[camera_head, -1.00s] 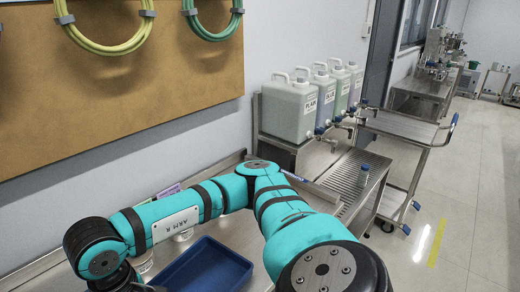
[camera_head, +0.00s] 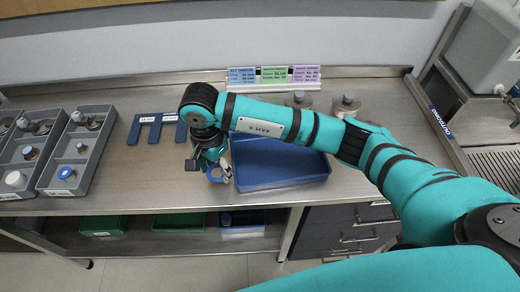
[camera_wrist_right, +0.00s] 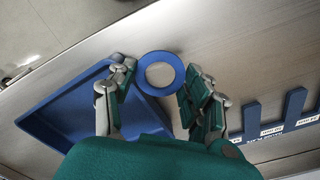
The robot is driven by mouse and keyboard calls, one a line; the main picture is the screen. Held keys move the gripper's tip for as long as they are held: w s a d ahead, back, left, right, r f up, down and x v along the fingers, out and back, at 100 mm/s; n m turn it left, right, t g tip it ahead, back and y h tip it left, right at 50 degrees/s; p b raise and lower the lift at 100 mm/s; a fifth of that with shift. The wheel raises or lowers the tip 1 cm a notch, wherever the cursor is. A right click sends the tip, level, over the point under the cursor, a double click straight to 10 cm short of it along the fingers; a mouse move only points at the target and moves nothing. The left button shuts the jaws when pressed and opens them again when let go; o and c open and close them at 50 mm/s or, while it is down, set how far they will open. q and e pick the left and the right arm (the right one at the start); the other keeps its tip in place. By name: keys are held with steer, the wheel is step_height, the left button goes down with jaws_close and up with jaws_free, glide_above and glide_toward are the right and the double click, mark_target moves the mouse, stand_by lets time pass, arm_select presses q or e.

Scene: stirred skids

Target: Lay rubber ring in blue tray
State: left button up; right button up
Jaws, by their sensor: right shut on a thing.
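The rubber ring (camera_head: 214,174) is a blue ring with a wide round hole. My right gripper (camera_head: 218,170) points down and is shut on it. The wrist view shows the ring (camera_wrist_right: 161,54) flat between the two fingers of the gripper (camera_wrist_right: 156,80). The blue tray (camera_head: 290,186) is an empty, shallow rectangular tray on the steel bench. The ring is at the tray's left side in the head view, near its edge. In the wrist view the tray (camera_wrist_right: 60,128) lies to the left, partly hidden by the gripper. My left gripper is out of view.
Grey compartment bins (camera_head: 92,140) with several parts stand at the bench's left. A blue slotted gauge (camera_head: 133,130) lies behind the gripper. Metal weights (camera_head: 346,106) and coloured label cards (camera_head: 274,75) are behind the tray. Green bins (camera_head: 180,222) sit on the shelf below.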

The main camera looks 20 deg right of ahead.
steer(key=p, duration=0.3)
glide_above(253, 157)
steer(key=a, duration=0.2)
steer(key=shift+s+f, duration=0.3)
steer(key=shift+s, duration=0.1)
steer(key=shift+w+d+f, duration=0.1)
steer(key=shift+w+d, duration=0.2)
steer(key=shift+d, duration=0.3)
steer(key=shift+w+d+p, duration=0.2)
steer(key=shift+d+p, duration=0.25)
steer(key=shift+d, duration=0.05)
step_height(253, 157, down, 3)
steer(key=shift+a+r+p, duration=0.1)
steer(key=shift+a+p, duration=0.05)
steer(key=shift+p, duration=0.55)
steer(key=shift+f, duration=0.35)
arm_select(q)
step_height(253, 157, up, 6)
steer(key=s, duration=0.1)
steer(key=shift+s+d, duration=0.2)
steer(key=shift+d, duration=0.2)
arm_select(e)
steer(key=shift+f, duration=0.1)
steer(key=shift+s, duration=0.1)
